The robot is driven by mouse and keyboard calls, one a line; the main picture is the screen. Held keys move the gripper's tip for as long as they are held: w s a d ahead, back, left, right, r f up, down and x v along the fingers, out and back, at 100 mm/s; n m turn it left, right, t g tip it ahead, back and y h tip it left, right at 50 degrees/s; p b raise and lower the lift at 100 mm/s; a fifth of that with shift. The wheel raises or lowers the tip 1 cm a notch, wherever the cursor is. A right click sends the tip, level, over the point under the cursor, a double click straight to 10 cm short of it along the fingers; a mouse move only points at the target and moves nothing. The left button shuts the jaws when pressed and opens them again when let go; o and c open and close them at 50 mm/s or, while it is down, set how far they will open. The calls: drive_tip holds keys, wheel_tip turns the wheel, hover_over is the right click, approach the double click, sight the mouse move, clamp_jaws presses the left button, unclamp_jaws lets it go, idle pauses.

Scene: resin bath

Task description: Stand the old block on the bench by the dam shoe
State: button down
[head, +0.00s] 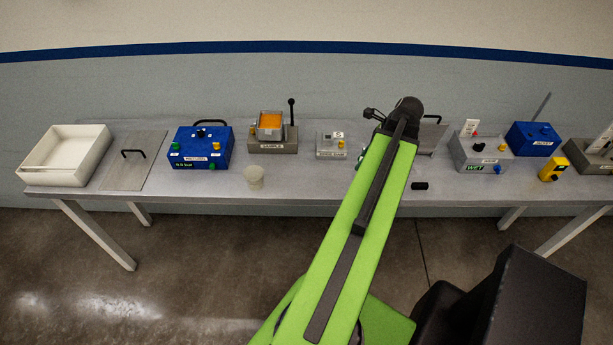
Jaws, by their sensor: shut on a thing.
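My green arm reaches over the bench (300,185), and its dark wrist end is above the back of the bench, right of the middle. My gripper's jaws and anything in them are hidden behind the arm. An orange block (270,121) sits in a clear-walled holder on a grey stand (272,142) labelled SAMPLE. I cannot tell whether it is the old block. A small black piece (419,186) lies on the bench near its front edge, right of my arm. I cannot pick out the dam shoe with certainty.
A white tray (43,178), a plate with a handle (128,177), a blue box (190,160) and a translucent cup (254,178) are left. A grey WET box (478,165), another blue box (535,138) and a yellow device (552,170) are right. The front strip left of my arm is clear.

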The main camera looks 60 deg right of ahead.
drive_tip(key=shift+w, duration=0.15)
drive_tip(key=shift+d, duration=0.3)
drive_tip(key=w+d+f+n+y+b, duration=0.1)
drive_tip(key=w+d+n, duration=0.1)
drive_tip(key=d+n, duration=0.15)
drive_tip(key=w+a+f+b, duration=0.2)
drive_tip(key=w+f+b, duration=0.1)
drive_tip(key=w+a+f+b, duration=0.1)
drive_tip(key=w+f+b, duration=0.2)
drive_tip(key=f+b, duration=0.1)
drive_tip(key=w+a+f+b, duration=0.2)
drive_tip(key=w+f+b, duration=0.1)
drive_tip(key=f+b, duration=0.1)
drive_tip(key=shift+w+a+f, duration=0.2)
drive_tip(key=shift+w+a, duration=0.05)
drive_tip(key=shift+a, duration=0.1)
drive_tip(key=shift+r, duration=0.2)
drive_tip(key=shift+f, duration=0.15)
drive_tip(key=c, duration=1.1)
unclamp_jaws()
drive_tip(key=shift+c, duration=0.2)
